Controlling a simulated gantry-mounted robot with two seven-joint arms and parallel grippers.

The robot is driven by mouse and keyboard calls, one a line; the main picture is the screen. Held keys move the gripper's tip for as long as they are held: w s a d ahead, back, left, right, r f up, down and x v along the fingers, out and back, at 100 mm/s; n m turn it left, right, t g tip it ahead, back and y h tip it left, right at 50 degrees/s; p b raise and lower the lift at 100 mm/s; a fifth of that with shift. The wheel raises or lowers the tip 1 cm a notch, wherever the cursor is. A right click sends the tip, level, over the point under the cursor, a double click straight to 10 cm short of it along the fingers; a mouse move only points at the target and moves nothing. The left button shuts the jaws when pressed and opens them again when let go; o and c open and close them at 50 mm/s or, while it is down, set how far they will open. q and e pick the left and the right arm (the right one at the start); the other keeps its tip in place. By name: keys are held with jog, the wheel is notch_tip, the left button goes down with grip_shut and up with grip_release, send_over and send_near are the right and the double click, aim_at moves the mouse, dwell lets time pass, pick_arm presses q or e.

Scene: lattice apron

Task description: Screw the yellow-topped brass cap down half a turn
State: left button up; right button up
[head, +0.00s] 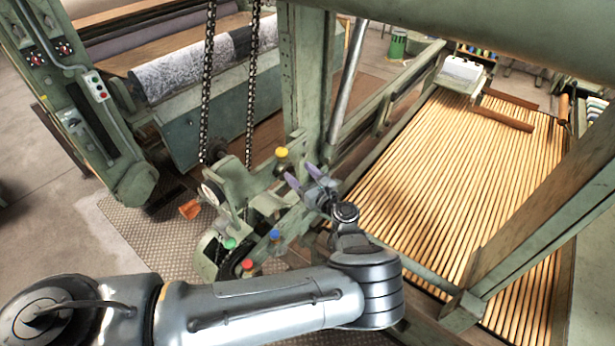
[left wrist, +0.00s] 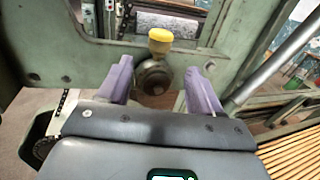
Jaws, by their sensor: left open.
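The yellow-topped brass cap (head: 281,152) stands on the green machine frame near the middle of the head view. In the left wrist view its yellow top (left wrist: 160,35) shows beyond the fingertips, above a dark round metal part (left wrist: 152,76). My left gripper (head: 298,172) has two purple fingers, spread apart and empty. It is to the right of and a little below the cap in the head view, apart from it. In the left wrist view the gap between the fingers (left wrist: 160,68) lies just below the yellow top. My right gripper is not in view.
Blue (head: 274,234), green (head: 230,243) and red (head: 247,263) tops sit lower on the machine. An orange piece (head: 190,209) sticks out to the left. A green upright post (head: 308,75) stands behind the cap, and hanging chains (head: 207,80) are to its left. A slatted bed (head: 440,180) lies to the right.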

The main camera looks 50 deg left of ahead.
pick_arm(q)
jog(key=d, duration=0.3)
dwell(0.5)
